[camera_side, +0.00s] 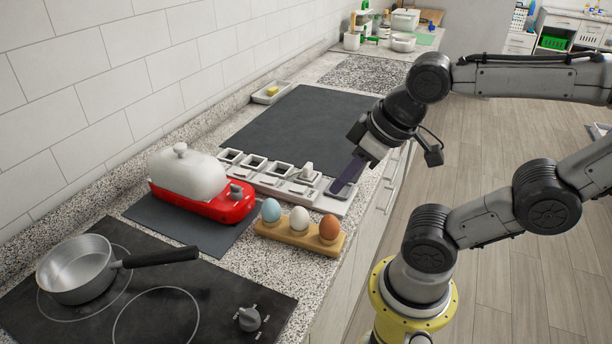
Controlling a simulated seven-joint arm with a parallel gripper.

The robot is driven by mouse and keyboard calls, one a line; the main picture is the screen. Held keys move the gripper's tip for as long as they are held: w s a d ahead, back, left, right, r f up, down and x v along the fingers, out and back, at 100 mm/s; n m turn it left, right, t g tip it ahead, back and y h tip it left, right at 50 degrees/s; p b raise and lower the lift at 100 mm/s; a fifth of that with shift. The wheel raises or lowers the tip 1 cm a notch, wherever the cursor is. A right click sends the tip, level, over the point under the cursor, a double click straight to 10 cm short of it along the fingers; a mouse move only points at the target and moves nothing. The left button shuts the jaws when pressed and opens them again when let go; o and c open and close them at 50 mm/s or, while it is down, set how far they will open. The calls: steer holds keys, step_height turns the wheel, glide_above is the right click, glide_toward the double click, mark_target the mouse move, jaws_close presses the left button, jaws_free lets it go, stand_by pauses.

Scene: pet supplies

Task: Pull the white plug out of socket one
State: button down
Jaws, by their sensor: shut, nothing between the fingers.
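A white power strip (330,208) with several sockets and switches lies on the speckled counter. A white plug (307,171) stands upright in what looks like the socket second from the right end. Any number on the sockets is too small to read. My gripper (341,187) points down and left over the right end of the strip, to the right of the plug and apart from it. Its dark fingers are shut and empty. They hide part of the rightmost socket. Whether the fingertips touch the strip I cannot tell.
A red dish with a white lid (188,176) stands left of the strip. A wooden holder (299,239) with three eggs is in front of it. A pan (77,269) sits on the black hob. A bare dark mat (300,125) lies behind the strip.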

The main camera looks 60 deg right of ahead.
stand_by(0.3)
steer(key=c, duration=1.1)
jaws_free()
steer(key=shift+m, duration=0.3)
steer(key=shift+o, duration=1.1)
steer(key=shift+s+r+m, duration=0.15)
steer(key=shift+m, duration=0.25)
steer(key=o, duration=0.6)
steer(key=w+r+m, duration=0.1)
steer(key=r+m, duration=0.1)
steer(key=w+d+r+m+g, duration=0.1)
steer(key=w+r+m, duration=0.1)
steer(key=m, duration=0.1)
steer(key=shift+w+d+r, duration=0.1)
steer(key=shift+w+r, duration=0.1)
steer(key=shift+w, duration=0.05)
steer(key=shift+c, duration=0.2)
steer(key=m+g, duration=0.5)
steer(key=m, duration=0.7)
glide_above(307, 166)
step_height(307, 166, down, 4)
step_height(307, 166, down, 13)
steer(key=shift+f, duration=0.2)
